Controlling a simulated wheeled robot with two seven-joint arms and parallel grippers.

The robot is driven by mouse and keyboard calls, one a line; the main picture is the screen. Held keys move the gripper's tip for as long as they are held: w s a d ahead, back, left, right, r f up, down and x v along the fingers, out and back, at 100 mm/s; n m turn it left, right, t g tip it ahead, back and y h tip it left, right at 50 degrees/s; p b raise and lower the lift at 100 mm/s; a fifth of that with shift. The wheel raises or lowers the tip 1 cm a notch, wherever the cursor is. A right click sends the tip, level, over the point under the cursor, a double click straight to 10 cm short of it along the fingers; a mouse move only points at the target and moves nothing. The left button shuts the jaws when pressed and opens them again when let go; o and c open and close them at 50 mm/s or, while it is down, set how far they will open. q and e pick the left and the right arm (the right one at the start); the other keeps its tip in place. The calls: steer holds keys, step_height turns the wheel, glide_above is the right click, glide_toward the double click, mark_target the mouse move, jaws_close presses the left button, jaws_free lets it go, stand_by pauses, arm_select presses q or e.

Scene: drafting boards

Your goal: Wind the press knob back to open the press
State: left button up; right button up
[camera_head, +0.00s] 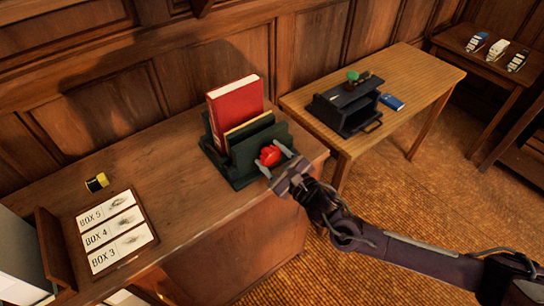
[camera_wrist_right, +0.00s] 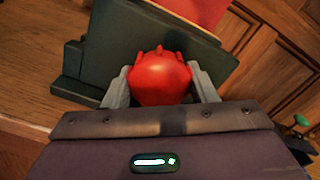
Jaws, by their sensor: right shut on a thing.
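The dark green press (camera_head: 240,178) stands on the wooden desk near its right edge. A red book (camera_head: 236,103) stands upright in it, with a thinner tan-edged item in front. The red lobed knob (camera_head: 270,155) is on the press's front face. My right gripper (camera_head: 274,160) has its two grey fingers on either side of the knob, shut on it. In the right wrist view the knob (camera_wrist_right: 160,78) fills the space between the fingers, with the green press (camera_wrist_right: 130,45) behind it. The knob's screw is hidden. My left gripper is not in view.
A board with BOX 5, BOX 4 and BOX 3 cards (camera_head: 112,233) lies on the desk's left, near a small yellow-and-black item (camera_head: 97,182). A side table (camera_head: 420,75) holds a black device (camera_head: 345,105) and a blue item (camera_head: 391,101). The desk's middle is clear.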

steer(key=shift+w+r, duration=0.15)
steer(key=shift+r, duration=0.35)
steer(key=shift+a+n, duration=0.1)
steer(key=shift+n, duration=1.3)
steer(key=o, duration=0.8)
steer(key=shift+f, duration=0.1)
steer(key=shift+o, duration=0.9)
steer(key=shift+f, duration=0.2)
